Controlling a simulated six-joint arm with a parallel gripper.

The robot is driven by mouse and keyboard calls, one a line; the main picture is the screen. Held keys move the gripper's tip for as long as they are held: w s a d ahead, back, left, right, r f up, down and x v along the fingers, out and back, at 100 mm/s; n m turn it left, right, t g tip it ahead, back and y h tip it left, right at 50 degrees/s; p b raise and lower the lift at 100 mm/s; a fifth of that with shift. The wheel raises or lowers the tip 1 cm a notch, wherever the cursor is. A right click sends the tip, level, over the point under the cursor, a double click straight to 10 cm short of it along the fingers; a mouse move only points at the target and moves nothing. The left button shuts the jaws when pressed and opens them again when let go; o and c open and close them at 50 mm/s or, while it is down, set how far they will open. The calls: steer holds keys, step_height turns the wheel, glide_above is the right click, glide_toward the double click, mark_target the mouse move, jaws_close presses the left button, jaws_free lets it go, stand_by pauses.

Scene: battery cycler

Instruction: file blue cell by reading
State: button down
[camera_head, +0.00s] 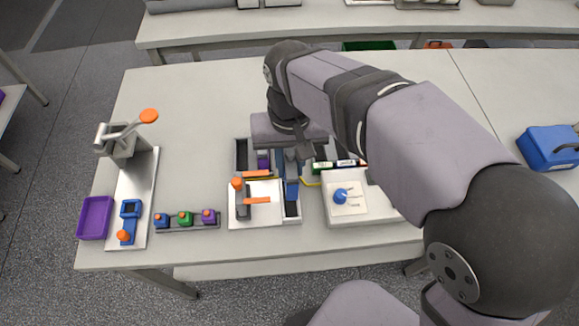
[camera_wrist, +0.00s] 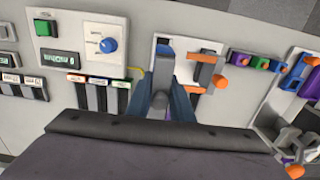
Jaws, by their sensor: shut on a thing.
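My gripper (camera_head: 289,165) is in the middle of the table, over the grey and white fixture (camera_head: 268,217). Its fingers point down and are shut. In the wrist view the two dark blue fingers (camera_wrist: 167,100) stand close together in front of the fixture's slot. The blue cell (camera_head: 291,188) appears between the fingertips above the dark slot, mostly hidden by them. The tester panel (camera_head: 334,215), with a blue dial (camera_wrist: 108,45) and green button (camera_wrist: 42,28), is right of the fixture. Its small display (camera_wrist: 60,59) is too small to read.
A rack with blue, green and purple blocks (camera_head: 184,217), a purple tray (camera_head: 95,217) and a lever press (camera_head: 120,140) stand left. An orange-handled clamp (camera_head: 257,200) is close to my gripper. The table's back left is clear.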

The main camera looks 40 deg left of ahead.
steer(key=shift+w+a+r, duration=0.1)
steer(key=shift+w+r, duration=0.1)
steer(key=shift+w, duration=0.25)
steer(key=w+d+f+p, duration=0.1)
steer(key=w+p, duration=0.4)
steer(key=w, duration=0.7)
steer(key=w+d+f+p, duration=0.2)
steer(key=w+d+p, duration=0.2)
steer(key=w, duration=0.9)
steer(key=shift+p, duration=1.05)
steer(key=shift+f, duration=0.15)
steer(key=shift+f+b, duration=2.55)
steer(key=shift+f, duration=1.1)
steer(key=shift+f, duration=0.2)
steer(key=c, duration=1.5)
jaws_free()
